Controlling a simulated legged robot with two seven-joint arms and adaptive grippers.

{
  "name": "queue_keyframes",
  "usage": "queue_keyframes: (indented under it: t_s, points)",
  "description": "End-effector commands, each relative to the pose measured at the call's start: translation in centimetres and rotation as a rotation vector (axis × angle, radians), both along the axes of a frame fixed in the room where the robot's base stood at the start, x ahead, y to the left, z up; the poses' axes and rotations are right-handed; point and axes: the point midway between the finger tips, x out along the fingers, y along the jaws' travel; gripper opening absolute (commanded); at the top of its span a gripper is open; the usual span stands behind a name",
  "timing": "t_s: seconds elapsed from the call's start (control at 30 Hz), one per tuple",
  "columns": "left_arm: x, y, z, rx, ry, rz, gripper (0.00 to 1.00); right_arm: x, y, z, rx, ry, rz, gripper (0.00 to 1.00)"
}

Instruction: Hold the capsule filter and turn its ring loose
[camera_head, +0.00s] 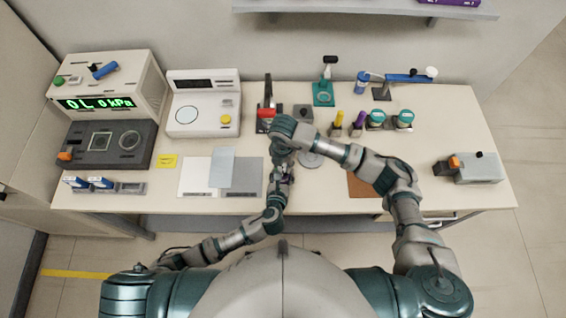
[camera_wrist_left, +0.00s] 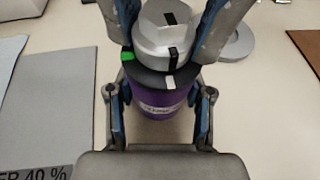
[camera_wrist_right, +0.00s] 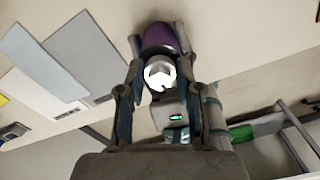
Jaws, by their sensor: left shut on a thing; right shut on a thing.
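The capsule filter stands upright in the left wrist view, with a purple body (camera_wrist_left: 163,103), a dark collar and a stepped grey ring (camera_wrist_left: 168,42) on top. Black, white and green marks show on these parts. My left gripper (camera_wrist_left: 160,108) is shut around the purple body. My right gripper (camera_wrist_right: 158,52) comes from above, its fingers shut on either side of the ring; its exact contact is partly hidden. The purple body (camera_wrist_right: 158,36) shows beyond its fingertips in the right wrist view. In the head view, my arms mostly hide the capsule near the table's front edge.
A grey round disc (camera_wrist_left: 235,43) lies just beyond the capsule. Grey sheets (camera_head: 222,166) lie left, a brown mat (camera_head: 362,187) right. Instruments, including a white device (camera_head: 203,112), line the back. A grey box (camera_head: 478,169) stands far right.

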Motion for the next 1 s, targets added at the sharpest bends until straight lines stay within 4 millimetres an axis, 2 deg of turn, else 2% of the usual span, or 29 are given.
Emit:
queue_keyframes:
  t_s: [1.0]
  points:
    - [-0.05,0.01,-0.11,0.0,0.002,0.0,0.0,0.01,0.09,-0.13,-0.003,0.002,0.911,0.0]
